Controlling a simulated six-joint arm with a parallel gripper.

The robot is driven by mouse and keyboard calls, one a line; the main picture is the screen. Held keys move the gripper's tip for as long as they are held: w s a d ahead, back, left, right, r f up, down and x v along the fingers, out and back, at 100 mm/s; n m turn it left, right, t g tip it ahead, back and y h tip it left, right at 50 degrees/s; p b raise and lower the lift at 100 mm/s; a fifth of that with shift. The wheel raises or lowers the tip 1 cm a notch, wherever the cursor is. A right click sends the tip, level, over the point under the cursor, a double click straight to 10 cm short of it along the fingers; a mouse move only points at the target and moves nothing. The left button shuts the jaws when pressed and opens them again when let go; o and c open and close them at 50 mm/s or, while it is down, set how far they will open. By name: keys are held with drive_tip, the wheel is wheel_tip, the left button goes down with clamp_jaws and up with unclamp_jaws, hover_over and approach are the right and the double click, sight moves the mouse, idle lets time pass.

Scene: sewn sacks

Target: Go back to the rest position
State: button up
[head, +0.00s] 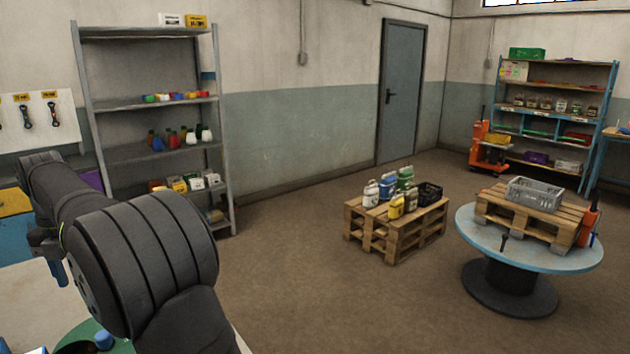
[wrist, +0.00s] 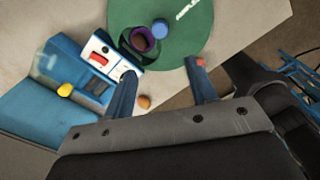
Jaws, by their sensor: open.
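My gripper (wrist: 160,70) shows in the wrist view with its two blue fingers spread apart and nothing between them. It is above the pale table (wrist: 245,30) and the near edge of a round green mat (wrist: 190,50). In the head view, part of the blue fingers (head: 60,272) shows at the left, below my dark arm, which hides much of the table. No sewn sack can be made out in either view.
On the mat are a blue round piece (wrist: 160,28) and a dark container with a purple rim (wrist: 143,40). A blue-and-white device (wrist: 98,60) stands left of my fingers. A grey shelf (head: 150,95) is behind my arm. The middle floor (head: 290,270) is clear.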

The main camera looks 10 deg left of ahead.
wheel_tip(320, 180, down, 16)
drive_tip(key=shift+f, duration=0.15)
idle(0.3)
wheel_tip(320, 180, up, 17)
wheel_tip(320, 180, down, 17)
drive_tip(key=shift+f, duration=0.1)
drive_tip(key=m, duration=0.6)
drive_tip(key=shift+r+m, duration=0.3)
drive_tip(key=shift+r, duration=1.15)
